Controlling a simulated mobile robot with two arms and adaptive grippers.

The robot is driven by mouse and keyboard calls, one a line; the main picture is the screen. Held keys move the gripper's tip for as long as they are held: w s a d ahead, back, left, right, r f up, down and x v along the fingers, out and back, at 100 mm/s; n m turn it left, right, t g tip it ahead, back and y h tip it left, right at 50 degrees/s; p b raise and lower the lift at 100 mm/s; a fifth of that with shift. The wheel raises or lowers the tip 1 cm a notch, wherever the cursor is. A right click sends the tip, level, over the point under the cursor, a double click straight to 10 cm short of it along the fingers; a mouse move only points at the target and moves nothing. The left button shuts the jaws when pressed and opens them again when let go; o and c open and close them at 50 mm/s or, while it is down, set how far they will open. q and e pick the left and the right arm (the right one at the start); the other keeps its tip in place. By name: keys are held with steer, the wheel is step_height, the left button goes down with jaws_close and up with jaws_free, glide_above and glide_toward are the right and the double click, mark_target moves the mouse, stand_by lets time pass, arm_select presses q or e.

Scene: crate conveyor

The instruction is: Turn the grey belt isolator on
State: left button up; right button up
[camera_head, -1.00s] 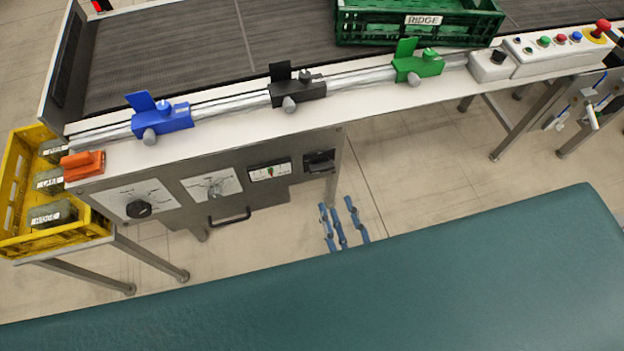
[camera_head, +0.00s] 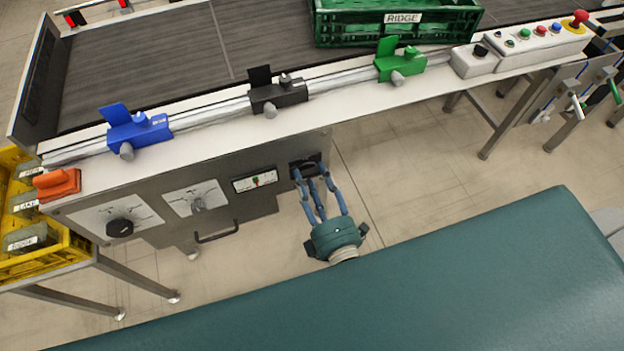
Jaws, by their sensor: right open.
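My right gripper (camera_head: 312,174) is open, its blue fingers pointing up the picture to the panel on the conveyor's front. Its fingertips are at a small dark switch unit (camera_head: 305,161) at the panel's right end and partly cover it. I cannot tell whether they touch it, nor which way its handle stands. A grey knob on a white dial plate (camera_head: 178,200) sits further left on the same panel. No label reading as belt isolator is legible, so I cannot tell for sure which control it is. My left gripper is not in view.
A black knob (camera_head: 120,228), a gauge (camera_head: 254,181) and a bar handle (camera_head: 217,236) are on the panel. Blue (camera_head: 139,131), black (camera_head: 278,97) and green (camera_head: 400,66) clamps line the rail above. An orange switch (camera_head: 57,185) is at the left corner.

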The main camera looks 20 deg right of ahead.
jaws_close()
steer(key=shift+m, duration=0.3)
steer(key=shift+m+p, duration=0.8)
steer(key=shift+m, duration=0.1)
steer(key=m+p, duration=0.1)
steer(key=m, duration=0.2)
steer(key=shift+d+m, duration=0.1)
steer(key=shift+m, duration=0.3)
steer(key=m+p, duration=0.1)
steer(key=m, duration=0.4)
steer(key=shift+d+f+p, duration=0.1)
steer(key=shift+f+p, duration=0.05)
steer(key=shift+p, duration=0.15)
steer(key=m, duration=0.6)
steer(key=shift+f, duration=0.2)
steer(key=shift+m, duration=0.4)
